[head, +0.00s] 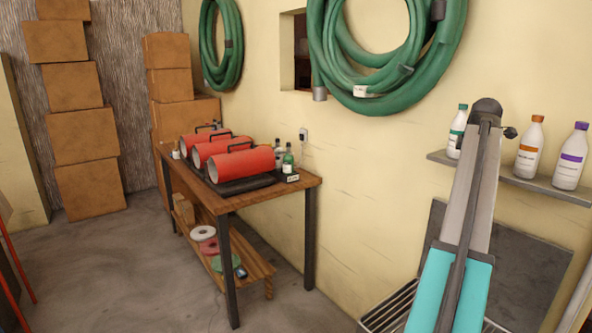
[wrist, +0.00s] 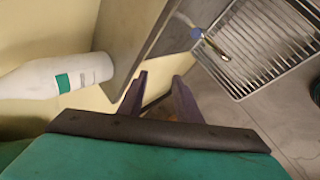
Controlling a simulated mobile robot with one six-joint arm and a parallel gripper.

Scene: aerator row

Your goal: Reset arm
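My arm (head: 461,285), teal and grey, rises at the right of the head view, in front of the wall and close to the shelf with bottles. My gripper (wrist: 160,82) shows in the wrist view as two dark purple fingers standing apart. Nothing is between them, so it is open and empty. I cannot make out the fingers in the head view. A white bottle with a green label (wrist: 40,78) lies to the left of the fingers in the wrist picture, apart from them.
The wall shelf (head: 560,191) holds white bottles with green, orange (head: 528,150) and purple (head: 570,160) caps. A wire rack (wrist: 262,40) with a small tap-like fitting (wrist: 210,42) is below. A wooden table (head: 225,198) with red cylinders (head: 238,165) stands left; floor is clear before it.

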